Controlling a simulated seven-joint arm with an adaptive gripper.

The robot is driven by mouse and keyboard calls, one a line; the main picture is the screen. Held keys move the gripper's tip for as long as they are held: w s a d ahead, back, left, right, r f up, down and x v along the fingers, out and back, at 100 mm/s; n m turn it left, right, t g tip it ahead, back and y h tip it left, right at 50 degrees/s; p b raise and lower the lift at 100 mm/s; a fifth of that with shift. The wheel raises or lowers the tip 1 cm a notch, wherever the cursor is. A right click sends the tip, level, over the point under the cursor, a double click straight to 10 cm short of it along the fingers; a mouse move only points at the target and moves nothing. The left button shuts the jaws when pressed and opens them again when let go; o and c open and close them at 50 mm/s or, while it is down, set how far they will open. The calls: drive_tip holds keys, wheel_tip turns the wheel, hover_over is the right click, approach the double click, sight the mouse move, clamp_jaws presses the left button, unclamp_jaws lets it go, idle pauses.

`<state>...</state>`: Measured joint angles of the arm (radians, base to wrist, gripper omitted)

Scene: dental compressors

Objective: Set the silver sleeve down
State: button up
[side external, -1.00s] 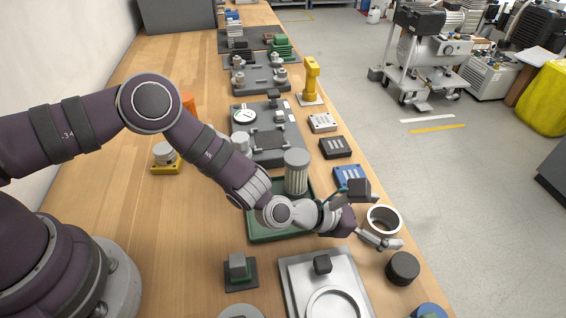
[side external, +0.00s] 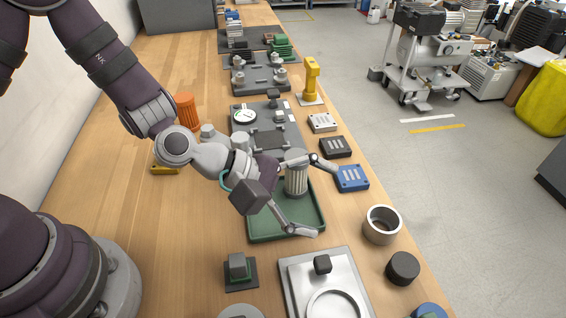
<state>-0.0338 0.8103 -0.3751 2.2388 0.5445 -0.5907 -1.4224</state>
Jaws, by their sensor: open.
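The silver sleeve (side external: 382,226), a short hollow ring with a dark inside, stands upright on the wooden table near its right edge. Nothing touches it. My gripper (side external: 321,199) is open and empty of the sleeve, to the left of it. Its two fingers are spread wide and point right, over the green tray (side external: 262,229). A grey ribbed cylinder (side external: 297,178) stands in the tray and shows between the fingers in the picture; I cannot tell whether they touch it.
A blue block (side external: 351,178) lies above the sleeve, and a black cylinder (side external: 403,269) stands below it. A metal plate (side external: 291,282) with a ring recess lies at the front. Black and white blocks line the right edge. An orange ribbed part (side external: 186,110) stands at left.

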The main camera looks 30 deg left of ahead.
drive_tip(key=s+a+r+m+y, duration=0.5)
drive_tip(key=a+m, duration=0.3)
drive_tip(key=a, duration=0.2)
drive_tip(key=s+a+r+m+g+y, duration=0.1)
drive_tip(key=s+a+r+m+y, duration=0.3)
drive_tip(key=a+r+m, duration=0.3)
drive_tip(key=s+a+m, duration=0.1)
drive_tip(key=a, duration=0.3)
drive_tip(key=shift+s+a+y, duration=0.2)
drive_tip(key=shift+s+y, duration=0.15)
drive_tip(key=shift+y, duration=0.05)
